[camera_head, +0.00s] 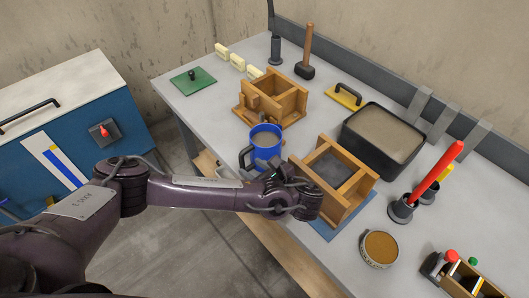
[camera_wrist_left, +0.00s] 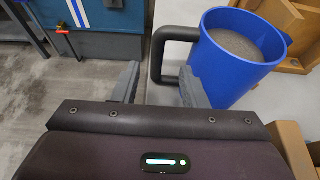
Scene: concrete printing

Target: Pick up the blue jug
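The blue jug (camera_head: 266,146) stands upright near the front edge of the workbench, with grey material inside. Its dark handle (camera_head: 245,158) points left in the head view. In the left wrist view, the jug (camera_wrist_left: 228,75) is at the upper right and its black handle (camera_wrist_left: 157,52) is at top centre. My left gripper (camera_wrist_left: 159,70) is open, with its two grey fingers on either side of the handle's line. The right finger overlaps the jug's wall in the picture; I cannot tell whether they touch. My left arm partly hides the bench edge below the jug.
Wooden moulds (camera_head: 272,97) stand behind the jug and to its right (camera_head: 334,178). A black tub (camera_head: 383,140) and a round tin (camera_head: 379,248) are farther right. A blue cabinet (camera_head: 75,143) stands left, across a floor gap.

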